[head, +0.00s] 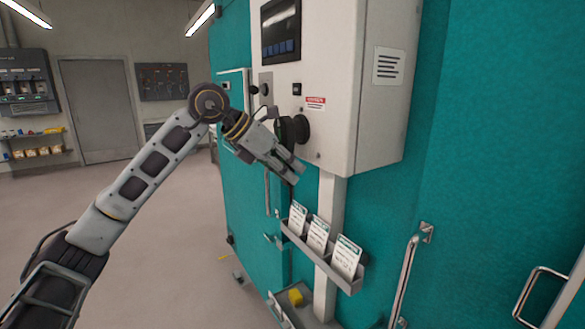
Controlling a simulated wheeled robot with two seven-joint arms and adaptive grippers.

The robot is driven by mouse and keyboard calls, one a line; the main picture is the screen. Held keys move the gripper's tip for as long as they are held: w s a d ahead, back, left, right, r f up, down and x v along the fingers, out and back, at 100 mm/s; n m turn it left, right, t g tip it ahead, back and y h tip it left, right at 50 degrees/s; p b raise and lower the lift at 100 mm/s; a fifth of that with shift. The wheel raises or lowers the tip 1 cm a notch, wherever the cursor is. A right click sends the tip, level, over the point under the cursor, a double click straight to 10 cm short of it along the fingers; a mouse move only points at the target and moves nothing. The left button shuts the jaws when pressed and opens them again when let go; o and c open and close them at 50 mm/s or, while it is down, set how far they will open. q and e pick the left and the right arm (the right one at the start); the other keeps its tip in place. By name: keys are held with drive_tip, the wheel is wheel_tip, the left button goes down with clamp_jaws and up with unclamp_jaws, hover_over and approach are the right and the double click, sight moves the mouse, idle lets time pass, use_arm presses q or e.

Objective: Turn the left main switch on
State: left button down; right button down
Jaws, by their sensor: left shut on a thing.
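The main switch (302,128) is a dark round knob low on the front of the white control box. The switch's on or off position cannot be read. My right gripper is not in view.
The white box (385,100) carries a dark screen (281,32) and a red warning label (315,101). Below are a card rack (347,283) and a lower tray with a yellow item (296,297). Metal door handles (405,278) stick out at the right. Open floor lies left.

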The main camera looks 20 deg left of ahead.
use_arm(q)
drive_tip(key=shift+w+a+m+t+y, duration=0.4)
drive_tip(key=shift+w+a+y, duration=0.05)
drive_tip(key=shift+a+y, duration=0.15)
drive_tip(key=c, duration=1.2)
unclamp_jaws()
drive_tip(key=v, duration=1.2)
drive_tip(key=shift+f, duration=0.1)
